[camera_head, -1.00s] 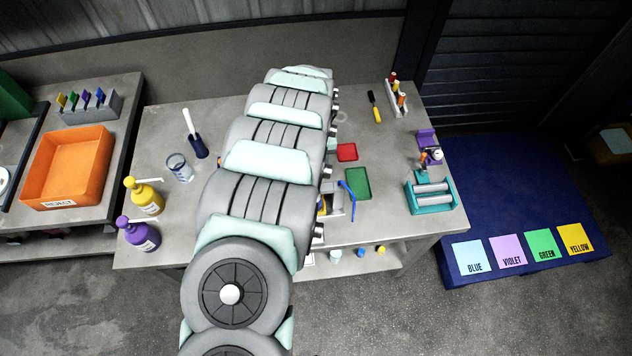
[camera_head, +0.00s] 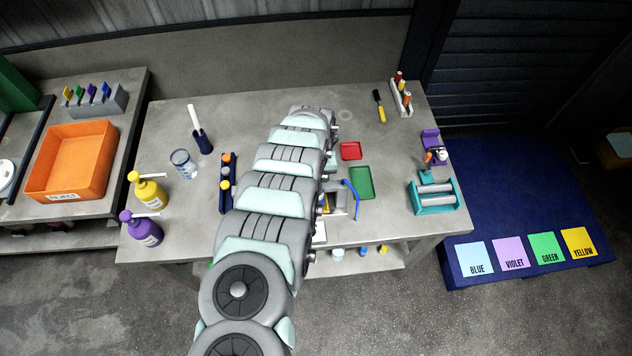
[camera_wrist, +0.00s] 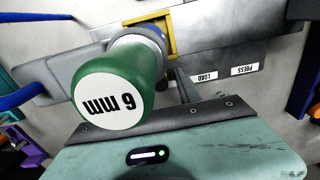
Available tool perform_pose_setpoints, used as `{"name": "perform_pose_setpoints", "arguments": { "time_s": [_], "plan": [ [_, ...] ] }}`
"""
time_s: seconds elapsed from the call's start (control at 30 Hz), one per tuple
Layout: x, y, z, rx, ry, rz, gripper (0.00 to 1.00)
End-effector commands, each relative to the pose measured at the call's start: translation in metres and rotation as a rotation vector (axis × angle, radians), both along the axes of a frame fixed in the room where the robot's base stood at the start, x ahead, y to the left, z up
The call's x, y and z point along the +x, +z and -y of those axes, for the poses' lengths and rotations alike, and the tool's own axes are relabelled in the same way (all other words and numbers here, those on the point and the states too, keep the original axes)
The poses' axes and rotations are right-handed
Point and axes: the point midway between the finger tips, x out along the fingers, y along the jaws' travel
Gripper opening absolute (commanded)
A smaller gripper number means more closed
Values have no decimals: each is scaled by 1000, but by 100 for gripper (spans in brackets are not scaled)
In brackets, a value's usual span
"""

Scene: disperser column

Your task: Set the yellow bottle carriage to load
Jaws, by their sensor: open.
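In the wrist view, a yellow frame (camera_wrist: 172,45), seemingly the bottle carriage, sits at the edge of a grey metal plate with LOAD (camera_wrist: 204,77) and PRESS (camera_wrist: 245,69) labels. A green cylinder (camera_wrist: 115,90) with a white "6 mm" end face stands large in front of it and hides part of it. My gripper (camera_wrist: 180,112) shows at the bottom as a mint body with a dark bar. It is open; its fingertips are mostly hidden. In the head view, my arm covers most of the station, leaving a bit of yellow (camera_head: 321,203) and a blue lever (camera_head: 351,197).
A green tray (camera_head: 361,183) and red tray (camera_head: 351,150) lie right of my arm. A teal roller stand (camera_head: 433,197) is farther right. A blue rack (camera_head: 227,190), a glass (camera_head: 183,163) and two pump bottles (camera_head: 148,190) stand left.

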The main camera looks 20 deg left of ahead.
Motion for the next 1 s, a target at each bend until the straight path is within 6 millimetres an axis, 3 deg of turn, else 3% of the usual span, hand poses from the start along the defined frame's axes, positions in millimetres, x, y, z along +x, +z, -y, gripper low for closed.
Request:
{"name": "perform_pose_setpoints", "arguments": {
  "time_s": [0.47, 0.9, 1.0],
  "plan": [
    [0, -8, 0, 1, 0, 0, 40],
    [0, -7, 0, 1, 0, 0, 4],
    [0, -7, 0, 1, 0, 0, 0]
  ]
}}
